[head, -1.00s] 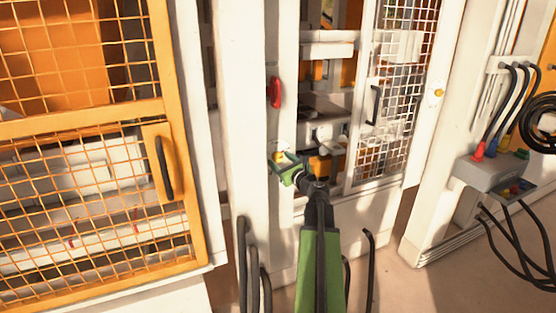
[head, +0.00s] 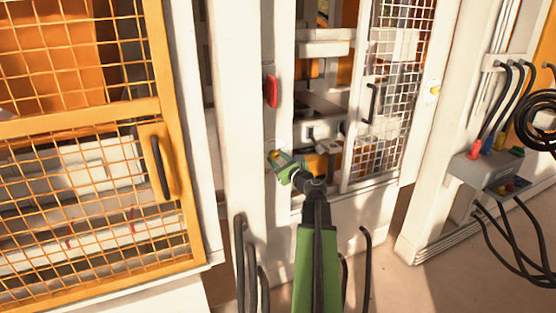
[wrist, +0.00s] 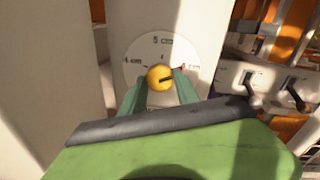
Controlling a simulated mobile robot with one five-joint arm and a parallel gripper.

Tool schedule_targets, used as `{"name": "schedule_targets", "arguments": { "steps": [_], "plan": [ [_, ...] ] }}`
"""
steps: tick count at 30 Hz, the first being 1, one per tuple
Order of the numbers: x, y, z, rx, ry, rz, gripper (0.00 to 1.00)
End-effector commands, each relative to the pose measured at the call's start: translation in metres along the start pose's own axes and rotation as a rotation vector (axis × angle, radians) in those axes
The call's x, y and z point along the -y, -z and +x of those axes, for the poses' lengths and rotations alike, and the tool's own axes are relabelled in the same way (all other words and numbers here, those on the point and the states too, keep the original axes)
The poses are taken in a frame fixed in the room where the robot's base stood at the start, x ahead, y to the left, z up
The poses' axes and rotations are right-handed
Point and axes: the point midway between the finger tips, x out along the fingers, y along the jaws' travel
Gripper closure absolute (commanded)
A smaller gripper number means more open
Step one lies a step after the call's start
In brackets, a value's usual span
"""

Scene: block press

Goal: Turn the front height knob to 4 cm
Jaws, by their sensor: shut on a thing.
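The front height knob is a small yellow round knob (wrist: 159,77) on a pale round dial (wrist: 137,55), seen in the wrist view. The dial reads 4 cm at left and 5 cm at top; the right label is partly legible, ending in "cm". In the head view my gripper (head: 279,160) is at the white post, mostly covering the knob.
A red handle (head: 271,91) is on the post above the knob. Right of the dial is a plate with two toggle switches (wrist: 250,82). A mesh door (head: 378,130) stands right of the post, an orange mesh door (head: 80,195) at left.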

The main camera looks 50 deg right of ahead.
Motion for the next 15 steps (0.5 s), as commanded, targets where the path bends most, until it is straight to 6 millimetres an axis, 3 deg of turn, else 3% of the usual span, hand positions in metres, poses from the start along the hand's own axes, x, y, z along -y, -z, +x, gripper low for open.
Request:
{"name": "schedule_targets", "arguments": {
  "steps": [15],
  "plan": [
    [0.0003,-0.0019,-0.001,-0.042,-0.01,-0.44,1.0]
  ]
}}
